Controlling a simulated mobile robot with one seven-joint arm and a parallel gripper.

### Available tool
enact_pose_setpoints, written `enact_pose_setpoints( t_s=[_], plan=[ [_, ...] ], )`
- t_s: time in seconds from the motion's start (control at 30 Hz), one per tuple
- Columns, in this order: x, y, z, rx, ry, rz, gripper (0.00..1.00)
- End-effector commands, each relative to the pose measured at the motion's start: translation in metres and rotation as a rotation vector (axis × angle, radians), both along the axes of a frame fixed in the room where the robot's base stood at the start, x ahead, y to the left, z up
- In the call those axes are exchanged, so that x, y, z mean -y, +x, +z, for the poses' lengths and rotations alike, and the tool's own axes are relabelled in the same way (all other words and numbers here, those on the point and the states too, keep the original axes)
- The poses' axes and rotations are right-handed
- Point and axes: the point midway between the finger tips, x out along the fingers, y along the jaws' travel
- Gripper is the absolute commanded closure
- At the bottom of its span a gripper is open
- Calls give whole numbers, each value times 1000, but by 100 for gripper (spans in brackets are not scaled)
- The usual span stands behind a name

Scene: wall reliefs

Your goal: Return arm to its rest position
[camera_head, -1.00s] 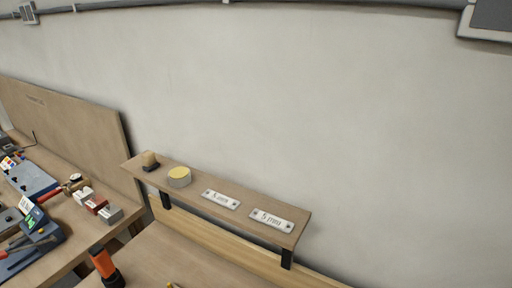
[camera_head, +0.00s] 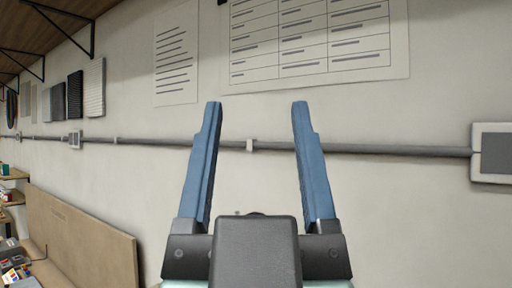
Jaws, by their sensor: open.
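My gripper (camera_head: 256,112) stands upright in the lower middle of the head view. Its two blue fingers are spread wide apart with nothing between them. Through the gap I see bare wall and a stretch of grey conduit. The dark grey palm block is below the fingers, and the rest of the arm is cut off by the bottom edge.
A grey conduit (camera_head: 400,150) runs along the wall to a grey box (camera_head: 492,153) at right. Printed sheets (camera_head: 176,60) and a table chart (camera_head: 318,40) hang above. A brown board (camera_head: 80,240) and a cluttered bench (camera_head: 20,268) are at lower left. A bracketed shelf (camera_head: 45,28) is at upper left.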

Motion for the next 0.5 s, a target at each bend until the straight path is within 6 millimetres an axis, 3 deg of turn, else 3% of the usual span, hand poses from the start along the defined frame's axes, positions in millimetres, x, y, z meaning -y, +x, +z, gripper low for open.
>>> enact_pose_setpoints(
  t_s=[0.3,0.5],
  plan=[
    [0,-1,0,5,3,4,33],
    [-1,-1,-31,3,2,6,33]
  ],
)
